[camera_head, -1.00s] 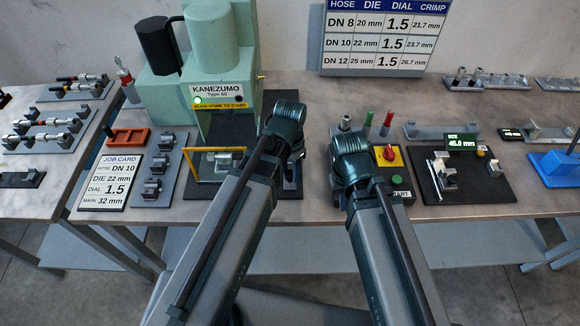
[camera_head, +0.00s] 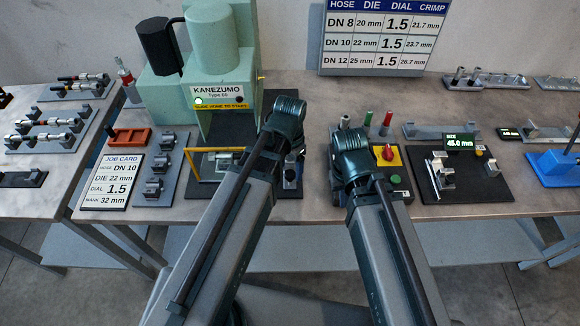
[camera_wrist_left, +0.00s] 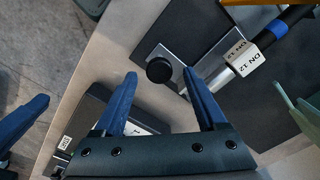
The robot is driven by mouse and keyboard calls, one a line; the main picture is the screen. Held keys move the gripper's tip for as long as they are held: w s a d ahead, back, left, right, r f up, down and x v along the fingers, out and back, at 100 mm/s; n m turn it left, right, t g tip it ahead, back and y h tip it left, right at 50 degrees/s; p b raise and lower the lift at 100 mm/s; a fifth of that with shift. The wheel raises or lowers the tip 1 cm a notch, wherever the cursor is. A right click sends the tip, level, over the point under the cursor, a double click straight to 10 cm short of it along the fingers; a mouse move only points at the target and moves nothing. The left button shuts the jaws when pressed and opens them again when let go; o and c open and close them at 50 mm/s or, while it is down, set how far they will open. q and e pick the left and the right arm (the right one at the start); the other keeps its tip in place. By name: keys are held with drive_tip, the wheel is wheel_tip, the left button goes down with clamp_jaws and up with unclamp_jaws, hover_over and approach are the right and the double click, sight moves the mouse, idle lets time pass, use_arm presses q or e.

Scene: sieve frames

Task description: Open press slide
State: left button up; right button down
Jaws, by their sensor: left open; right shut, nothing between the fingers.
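The green press (camera_head: 215,60), labelled KANEZUMO, stands at the back with a yellow bar (camera_head: 215,150) across its front. In the left wrist view, the press slide shows as a grey metal plate (camera_wrist_left: 183,48) with a round black knob (camera_wrist_left: 159,70). A metal block marked DN 12 (camera_wrist_left: 243,60), with a dark hose and blue band, lies by it. My left gripper (camera_wrist_left: 159,73) is open, its blue fingertips on either side of the knob; contact cannot be told. Its fingers are hidden in the head view. My right gripper (camera_wrist_left: 25,125) shows partly at the left edge, shut and empty.
A control box (camera_head: 390,160) with a red knob and green button stands right of the press. A die rack (camera_head: 160,170) and job card (camera_head: 112,182) are on its left. A gauge plate (camera_head: 465,175) lies further right. The bench's front edge (camera_head: 465,212) is near.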

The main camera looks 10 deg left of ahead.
use_arm(q)
wheel_tip(320, 180, up, 12)
drive_tip(key=p, duration=1.1)
drive_tip(key=shift+r+p, duration=0.2)
drive_tip(key=shift+p, duration=0.1)
use_arm(e)
wheel_tip(320, 180, up, 12)
drive_tip(key=shift+r, duration=0.2)
use_arm(q)
drive_tip(key=s+d+f+n+b, duration=0.1)
drive_tip(key=s+f+b, duration=0.1)
drive_tip(key=f+b, duration=0.2)
drive_tip(key=s+d+f+n+b, duration=0.1)
drive_tip(key=s+d+f+b, duration=0.1)
drive_tip(key=f+b, duration=0.3)
drive_tip(key=s+d+f+n+y+b, duration=0.1)
drive_tip(key=s+f+b, duration=0.3)
drive_tip(key=shift+d+f+b, duration=0.25)
drive_tip(key=shift+b, duration=0.1)
use_arm(e)
wheel_tip(320, 180, down, 14)
drive_tip(key=shift+r, duration=0.2)
drive_tip(key=shift+r, duration=0.1)
